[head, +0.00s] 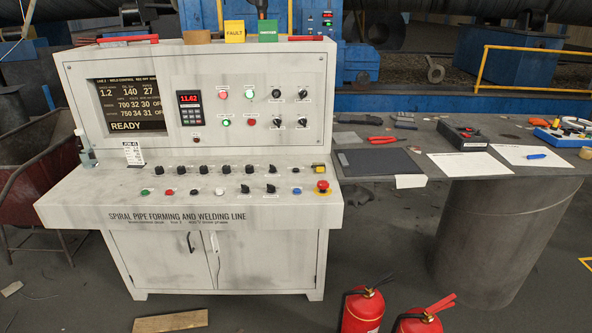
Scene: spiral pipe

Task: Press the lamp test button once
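A pale grey control console (190,215) stands at left centre, lettered "SPIRAL PIPE FORMING AND WELDING LINE". Its sloping desk carries a green button (145,192), a red button (168,192), a blue button (296,191), several black knobs and a red mushroom button (322,186) on yellow. The upright panel has a screen (130,105) reading "READY", a red digital display (189,98), red and green round lamps or buttons (226,122) and black switches (277,122). Labels are too small to read, so I cannot tell which is the lamp test button. Neither gripper is in view.
A bottle (85,147) and a white tag (133,152) stand on the desk's left. A dark side table (375,165) with papers and tools adjoins at right. Fire extinguishers (362,310) stand on the floor in front. A wooden board (170,321) lies before the console.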

